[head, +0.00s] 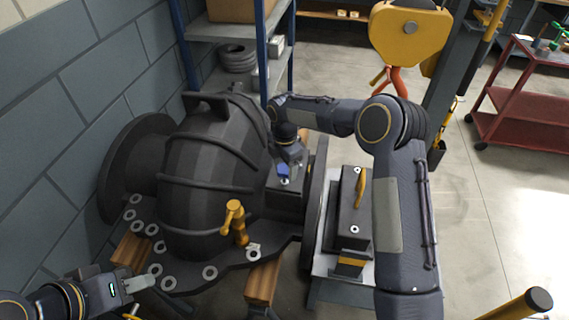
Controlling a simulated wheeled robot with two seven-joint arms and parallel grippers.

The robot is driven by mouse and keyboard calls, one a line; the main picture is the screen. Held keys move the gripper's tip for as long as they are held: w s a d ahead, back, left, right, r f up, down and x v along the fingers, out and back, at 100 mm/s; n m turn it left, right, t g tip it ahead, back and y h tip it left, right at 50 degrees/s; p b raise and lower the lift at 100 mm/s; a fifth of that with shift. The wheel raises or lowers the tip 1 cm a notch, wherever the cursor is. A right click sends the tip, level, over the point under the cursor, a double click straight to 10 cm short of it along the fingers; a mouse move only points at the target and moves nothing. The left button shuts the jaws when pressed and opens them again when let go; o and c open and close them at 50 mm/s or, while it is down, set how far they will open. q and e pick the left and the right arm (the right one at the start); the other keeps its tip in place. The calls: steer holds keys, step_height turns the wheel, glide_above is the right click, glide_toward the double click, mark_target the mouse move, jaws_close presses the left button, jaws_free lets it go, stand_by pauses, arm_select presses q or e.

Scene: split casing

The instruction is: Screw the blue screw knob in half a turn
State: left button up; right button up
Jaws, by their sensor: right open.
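The blue screw knob (283,171) is a small blue piece at the right side of the dark casing (210,170), beside its flange. My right gripper (284,164) reaches in from the right and points down at the knob. It is open, with its fingers close to the knob. Whether they touch it I cannot tell, as the gripper partly hides the spot. My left gripper (142,284) is low at the left, near the front edge of the casing's lower flange and away from the knob. Its finger gap is too small to make out.
Wooden blocks (262,282) support the casing. A dark box with a yellow handle (349,213) is at the right. A yellow hoist hook block (408,35) hangs above.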

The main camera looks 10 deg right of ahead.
steer(key=shift+c, duration=0.4)
steer(key=c, duration=0.9)
steer(key=shift+m, duration=0.3)
